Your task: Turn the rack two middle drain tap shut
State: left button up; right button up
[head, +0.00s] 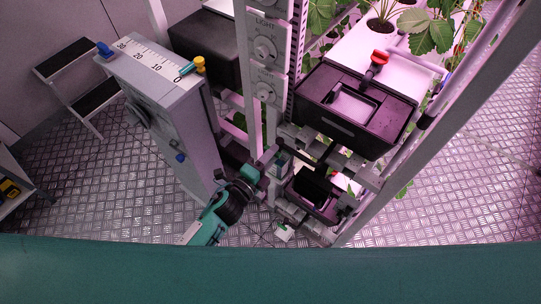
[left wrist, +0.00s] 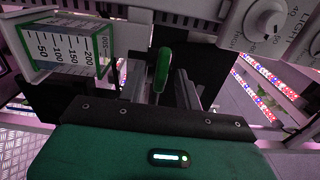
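A tap handle, green in the left wrist view (left wrist: 163,68), stands upright in front of my left gripper (left wrist: 161,88). The gripper's two grey fingers are apart, one on each side of the handle, with a dark gap visible on both sides. I cannot tell whether either finger touches it. The tap body behind the handle is mostly hidden. In the head view my left gripper (head: 274,158) reaches in at the rack post at middle height; the handle is too small to make out there. My right gripper does not show.
A scaled measuring box (left wrist: 72,50) is close left of the fingers, and a light dial (left wrist: 264,22) is at upper right. A grey cabinet (head: 160,95) stands left of the rack.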

pick_arm(q)
jog(key=shift+s+a, duration=0.1)
